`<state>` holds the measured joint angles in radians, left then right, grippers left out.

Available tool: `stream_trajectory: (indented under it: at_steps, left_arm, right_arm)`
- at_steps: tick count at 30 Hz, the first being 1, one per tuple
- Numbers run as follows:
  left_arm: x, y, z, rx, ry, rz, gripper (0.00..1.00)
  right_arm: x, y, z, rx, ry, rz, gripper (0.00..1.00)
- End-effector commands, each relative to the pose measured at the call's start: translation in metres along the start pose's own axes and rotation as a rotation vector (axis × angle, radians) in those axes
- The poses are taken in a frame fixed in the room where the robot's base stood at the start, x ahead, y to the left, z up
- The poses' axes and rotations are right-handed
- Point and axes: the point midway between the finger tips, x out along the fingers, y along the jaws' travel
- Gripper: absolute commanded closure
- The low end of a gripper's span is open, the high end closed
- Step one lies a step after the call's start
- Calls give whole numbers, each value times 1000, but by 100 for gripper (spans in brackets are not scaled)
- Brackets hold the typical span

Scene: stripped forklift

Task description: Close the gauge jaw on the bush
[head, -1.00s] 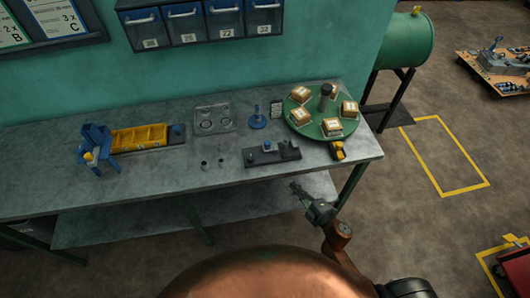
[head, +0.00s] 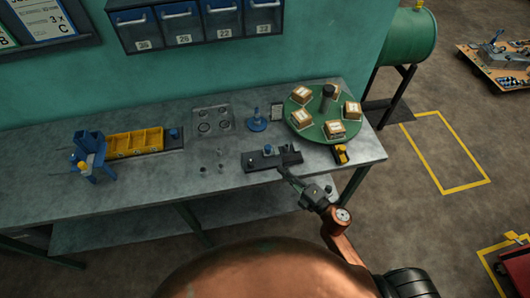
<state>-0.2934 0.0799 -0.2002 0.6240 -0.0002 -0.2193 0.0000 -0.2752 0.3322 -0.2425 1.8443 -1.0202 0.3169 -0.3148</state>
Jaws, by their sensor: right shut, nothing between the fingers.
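The dark gauge (head: 258,162) lies flat near the front edge of the grey bench. A small bluish round piece, which looks like the bush (head: 268,150), stands on it near the middle, with a dark raised block to its right. The gap between the gauge jaw and the bush is too small to tell. My right gripper (head: 283,172) is shut and empty. Its tips are just in front of the gauge's front edge in the picture; I cannot tell whether they touch it. My left gripper is not in view.
A green round turntable (head: 303,128) with several boxes stands behind and right of the gauge. A yellow-black item (head: 340,154) lies at the right. A blue stand (head: 257,124) is behind the gauge. Small metal cylinders (head: 220,160) stand to its left, with bare bench (head: 165,185) beyond.

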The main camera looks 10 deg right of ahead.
Motion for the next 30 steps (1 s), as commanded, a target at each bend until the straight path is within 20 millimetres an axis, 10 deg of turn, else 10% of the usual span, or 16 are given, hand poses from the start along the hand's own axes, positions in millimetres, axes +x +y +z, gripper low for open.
stream_trajectory:
  at_steps: [8,30]
  left_arm:
    - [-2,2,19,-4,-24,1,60]
    - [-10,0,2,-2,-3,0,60]
  right_arm:
    - [6,0,0,1,0,0,100]
    - [100,0,0,1,-1,-1,100]
